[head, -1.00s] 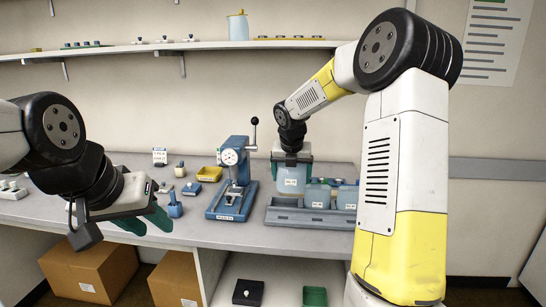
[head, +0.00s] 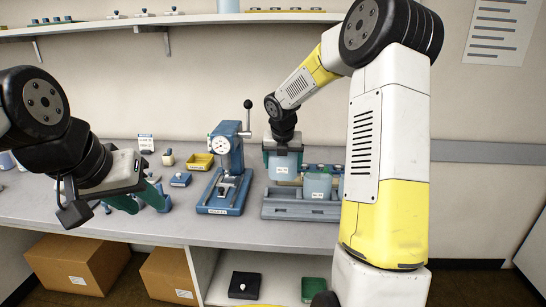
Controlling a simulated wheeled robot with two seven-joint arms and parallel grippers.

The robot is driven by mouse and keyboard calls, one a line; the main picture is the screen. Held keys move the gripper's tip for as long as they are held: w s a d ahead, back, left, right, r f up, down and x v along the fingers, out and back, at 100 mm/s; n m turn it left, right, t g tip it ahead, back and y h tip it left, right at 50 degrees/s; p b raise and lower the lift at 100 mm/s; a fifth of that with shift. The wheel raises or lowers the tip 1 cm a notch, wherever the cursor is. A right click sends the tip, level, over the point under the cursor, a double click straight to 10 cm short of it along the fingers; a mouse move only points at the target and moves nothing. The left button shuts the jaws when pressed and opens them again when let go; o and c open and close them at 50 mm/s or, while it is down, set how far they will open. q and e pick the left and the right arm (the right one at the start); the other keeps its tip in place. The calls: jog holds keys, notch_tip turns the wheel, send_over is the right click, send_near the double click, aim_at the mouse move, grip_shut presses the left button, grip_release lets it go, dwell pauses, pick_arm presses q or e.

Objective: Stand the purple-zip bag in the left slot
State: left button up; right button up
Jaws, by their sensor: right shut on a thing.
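My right gripper (head: 283,154) points down and is shut on the top of a pale blue bag (head: 284,172). The bag hangs upright at the left end of a grey slotted rack (head: 290,213). Its zip is hidden by the fingers, so I cannot see its colour. I cannot tell whether its lower edge is inside the left slot or just behind the rack's front wall. Other pale blue bags (head: 318,187) stand in the rack to its right. My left gripper (head: 143,200) is open and empty, over the bench's left part.
A blue press (head: 225,168) with an upright lever stands close to the rack's left. A yellow bin (head: 199,162) and a blue tray (head: 181,179) sit further left. The bench front (head: 250,235) is clear. A shelf (head: 200,18) runs above.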

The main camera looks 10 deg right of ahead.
send_over(283, 187)
jog(key=s, duration=0.2)
jog(key=shift+w+a+f, duration=0.1)
jog(key=shift+a+f, duration=0.05)
jog(key=shift+f, duration=1.3)
jog(key=shift+w+a+f, duration=0.1)
jog(key=shift+f, duration=1.35)
jog(key=shift+f, duration=0.9)
jog(key=o, duration=1.2)
jog(key=shift+c, duration=0.2)
jog(key=shift+r, duration=4)
